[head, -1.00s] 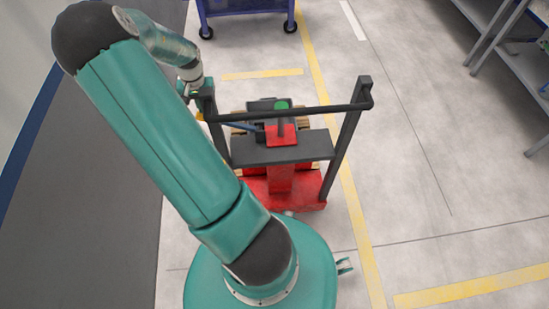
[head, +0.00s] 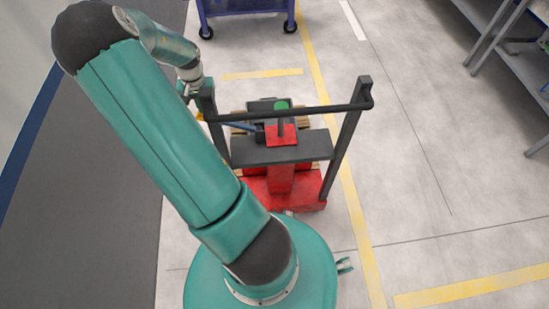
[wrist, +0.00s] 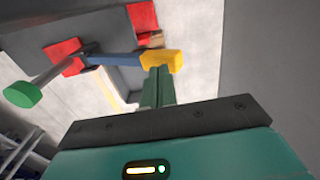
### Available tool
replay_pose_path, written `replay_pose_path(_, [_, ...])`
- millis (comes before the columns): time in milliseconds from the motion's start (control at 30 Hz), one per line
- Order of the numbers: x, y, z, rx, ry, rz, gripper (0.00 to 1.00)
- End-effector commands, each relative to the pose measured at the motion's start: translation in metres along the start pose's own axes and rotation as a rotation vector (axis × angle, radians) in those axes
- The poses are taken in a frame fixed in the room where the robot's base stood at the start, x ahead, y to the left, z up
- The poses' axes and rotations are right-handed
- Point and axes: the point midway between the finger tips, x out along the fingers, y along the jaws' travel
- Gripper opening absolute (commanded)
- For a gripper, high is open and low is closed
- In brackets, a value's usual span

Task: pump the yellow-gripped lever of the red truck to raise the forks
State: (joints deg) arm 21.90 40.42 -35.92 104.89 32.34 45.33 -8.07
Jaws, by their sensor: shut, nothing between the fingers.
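The red truck (head: 283,187) stands ahead of my base, with a dark upright frame and a crossbar. Its blue lever (wrist: 113,58) ends in a yellow grip (wrist: 161,61) in the wrist view. In the head view only a small bit of the yellow grip (head: 200,117) shows beside the left post, with part of the blue lever (head: 240,126) behind the crossbar. My gripper (wrist: 158,74) is shut and empty. Its fingertips overlap the yellow grip's lower edge in the wrist view; I cannot tell whether they touch. The forks are mostly hidden.
A second lever with a green knob (wrist: 22,95) stands near the blue one; the green knob shows in the head view (head: 281,105). The left post and crossbar (head: 300,111) are close to my wrist. A blue cart (head: 245,6) stands behind. Floor to the right is clear.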

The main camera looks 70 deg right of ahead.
Motion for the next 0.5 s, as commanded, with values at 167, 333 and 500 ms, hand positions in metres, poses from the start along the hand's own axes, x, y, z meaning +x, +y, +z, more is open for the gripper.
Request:
replay_pose_path(167, [0.0, 0.0, 0.0, 0.0, 0.0, 0.0, 0.0])
replay_pose_path(333, [0.0001, 0.0, 0.0, 0.0, 0.0, 0.0, 0.0])
replay_pose_path(500, [0.0092, 0.0004, 0.0, 0.001, -0.001, 0.001, 0.0])
